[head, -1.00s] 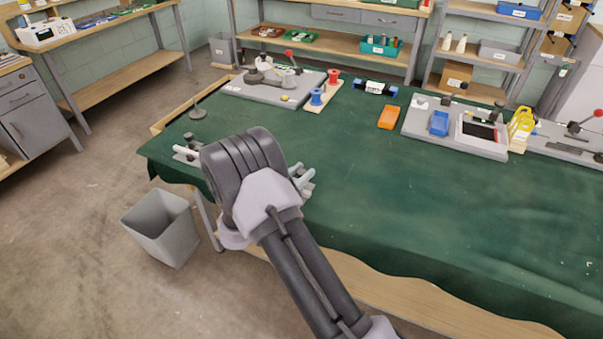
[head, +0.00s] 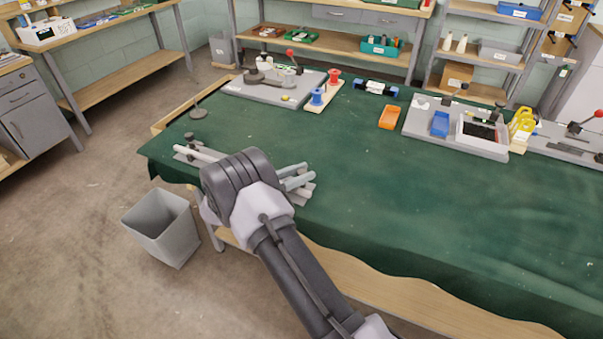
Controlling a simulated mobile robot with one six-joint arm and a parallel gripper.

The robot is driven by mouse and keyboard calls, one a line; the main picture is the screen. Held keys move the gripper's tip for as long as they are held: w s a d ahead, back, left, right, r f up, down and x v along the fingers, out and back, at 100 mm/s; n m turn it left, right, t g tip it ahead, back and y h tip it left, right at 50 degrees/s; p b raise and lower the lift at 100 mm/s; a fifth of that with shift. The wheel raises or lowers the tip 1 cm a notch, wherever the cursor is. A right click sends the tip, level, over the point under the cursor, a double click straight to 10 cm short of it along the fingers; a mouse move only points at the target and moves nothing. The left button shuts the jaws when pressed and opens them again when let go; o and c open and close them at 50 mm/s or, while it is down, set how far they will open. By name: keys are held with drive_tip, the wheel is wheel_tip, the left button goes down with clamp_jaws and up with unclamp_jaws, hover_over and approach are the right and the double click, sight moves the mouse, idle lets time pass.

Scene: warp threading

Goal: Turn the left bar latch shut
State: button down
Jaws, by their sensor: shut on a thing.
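A low fixture with pale bars lies near the front left edge of the green-covered table. Its left end (head: 190,152) shows a light bar and a small dark knob (head: 189,137). Grey bar ends (head: 296,180) show at its right. My arm's thick dark wrist covers the middle of the fixture. My gripper is hidden behind the wrist, so its jaws and anything between them do not show. I cannot make out the left bar latch's position.
A grey bin (head: 163,228) stands on the floor below the table's left end. A round-based stand (head: 198,113) is behind the fixture. Blue and red spools (head: 317,97), an orange tray (head: 389,117) and grey stations sit farther back. The table's (head: 400,200) middle is clear.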

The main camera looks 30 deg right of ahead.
drive_tip(key=c, duration=1.1)
unclamp_jaws()
drive_tip(key=a+p, duration=0.1)
drive_tip(key=a, duration=0.4)
drive_tip(key=a+p, duration=0.1)
drive_tip(key=a, duration=0.5)
drive_tip(key=s+a+p, duration=0.1)
drive_tip(key=a+p, duration=0.1)
drive_tip(key=a, duration=0.4)
drive_tip(key=shift+a, duration=0.15)
